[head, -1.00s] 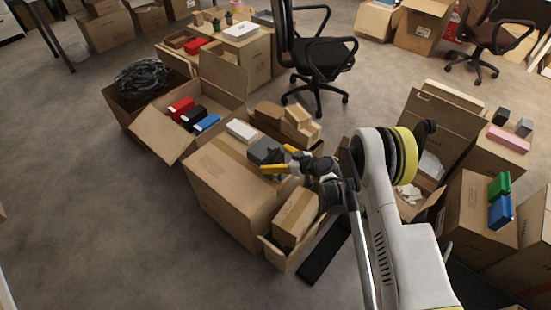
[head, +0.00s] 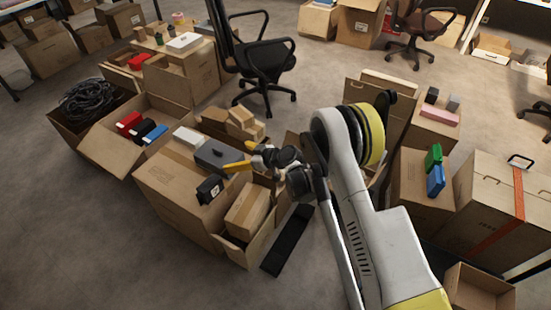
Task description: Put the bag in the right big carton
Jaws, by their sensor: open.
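No thing is clearly recognisable as the bag. A dark grey soft-edged item (head: 213,155) and a small black item with a white patch (head: 209,188) lie on the closed big carton (head: 165,193) at the middle left; I cannot tell whether either is the bag. My gripper (head: 243,157), with yellow fingers, is open over the right part of that carton, close beside the grey item. I cannot tell whether it touches it. A large open carton (head: 372,108) with raised flaps stands at the right, mostly hidden behind my arm.
A smaller open carton holding a box (head: 247,208) is in front of my gripper. A black flat slab (head: 288,240) lies on the floor. At the right stand a carton with green and blue boxes (head: 408,180) and a strapped carton (head: 480,195). An office chair (head: 262,62) stands behind.

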